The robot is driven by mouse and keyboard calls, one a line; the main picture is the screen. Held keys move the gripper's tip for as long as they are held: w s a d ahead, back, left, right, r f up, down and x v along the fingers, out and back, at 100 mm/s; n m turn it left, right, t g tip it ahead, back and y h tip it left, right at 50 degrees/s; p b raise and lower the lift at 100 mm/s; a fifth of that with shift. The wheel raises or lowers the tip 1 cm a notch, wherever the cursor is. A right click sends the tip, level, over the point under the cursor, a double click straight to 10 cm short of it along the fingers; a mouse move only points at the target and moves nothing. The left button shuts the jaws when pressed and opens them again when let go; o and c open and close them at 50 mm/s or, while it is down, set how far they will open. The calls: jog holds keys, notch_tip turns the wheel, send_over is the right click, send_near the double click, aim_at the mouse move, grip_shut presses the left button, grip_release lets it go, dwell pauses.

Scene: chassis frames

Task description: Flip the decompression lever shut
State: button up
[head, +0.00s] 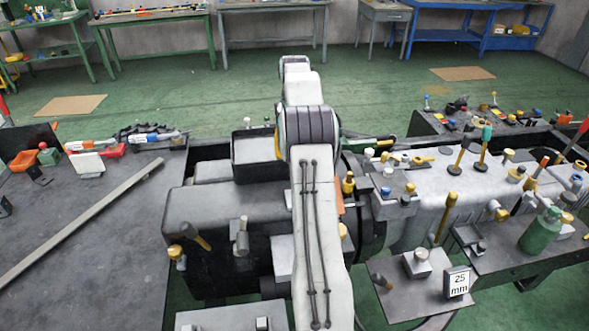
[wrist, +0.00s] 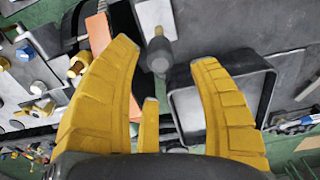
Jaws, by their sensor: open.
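A dark grey lever-like handle (wrist: 158,55) with a brass-coloured tip stands between the fingertips in the wrist view, apart from both yellow fingers. I cannot tell for certain that it is the decompression lever. My gripper (wrist: 165,56) is open and empty above the machine, its fingers spread to either side of the handle. In the head view my own arm hides the gripper and this part of the machine. Other small handles show there, a brass and black one (head: 196,236) and a grey one (head: 242,240), on the dark engine body (head: 215,205).
An open black-rimmed box (wrist: 266,92) lies close to the right finger; it also shows in the head view (head: 253,150). An orange block (wrist: 98,33) is beside the left finger. Several knobs and levers crowd the grey housing (head: 425,195). A long bar (head: 85,220) lies on the left bench.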

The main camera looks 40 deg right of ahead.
jog(key=shift+f, duration=3)
jog(key=shift+c, duration=0.5)
grip_shut()
jog(key=shift+a, duration=0.1)
